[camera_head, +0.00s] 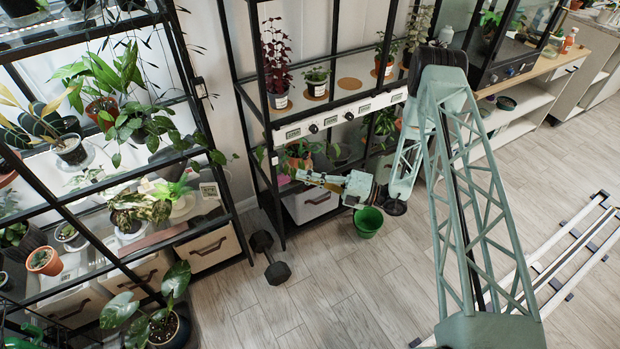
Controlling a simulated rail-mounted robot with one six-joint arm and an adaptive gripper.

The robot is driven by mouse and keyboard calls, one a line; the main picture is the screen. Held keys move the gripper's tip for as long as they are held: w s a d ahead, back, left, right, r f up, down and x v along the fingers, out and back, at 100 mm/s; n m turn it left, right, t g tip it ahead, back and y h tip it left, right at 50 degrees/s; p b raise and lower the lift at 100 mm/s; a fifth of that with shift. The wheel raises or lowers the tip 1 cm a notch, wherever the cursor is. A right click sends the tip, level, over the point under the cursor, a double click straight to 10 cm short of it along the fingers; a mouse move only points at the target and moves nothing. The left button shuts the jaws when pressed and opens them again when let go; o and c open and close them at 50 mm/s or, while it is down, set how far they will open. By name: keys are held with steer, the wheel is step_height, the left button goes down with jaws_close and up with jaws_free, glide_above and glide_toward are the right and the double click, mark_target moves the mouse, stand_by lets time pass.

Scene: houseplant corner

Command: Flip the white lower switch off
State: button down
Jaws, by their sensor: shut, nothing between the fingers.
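A small white switch box (210,190) is fixed to the front right post of the left plant rack. Its lever position is too small to tell. A second, darker switch box (200,88) sits higher on the same rack's right post. My gripper (303,178) is shut and empty, with its fingers pointing left. It is in front of the middle rack's lower part, to the right of the white switch box and clearly apart from it.
A black dumbbell (270,258) lies on the floor between the racks. A green bucket (368,221) stands below my wrist. Potted plants fill the left rack (186,235). A white panel with knobs (338,117) crosses the middle rack.

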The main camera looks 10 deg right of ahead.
mark_target(274, 160)
steer(key=shift+w+a+r+b, duration=0.15)
steer(key=shift+w+a+b, duration=0.05)
steer(key=shift+w+a, duration=0.85)
steer(key=shift+w+a+r+b, duration=0.15)
steer(key=shift+w+a, duration=0.7)
steer(key=shift+a, duration=0.4)
steer(key=shift+w+a+r+b, duration=0.15)
steer(key=shift+w+a+b, duration=0.05)
steer(key=shift+w+a, duration=0.85)
steer(key=shift+r, duration=0.15)
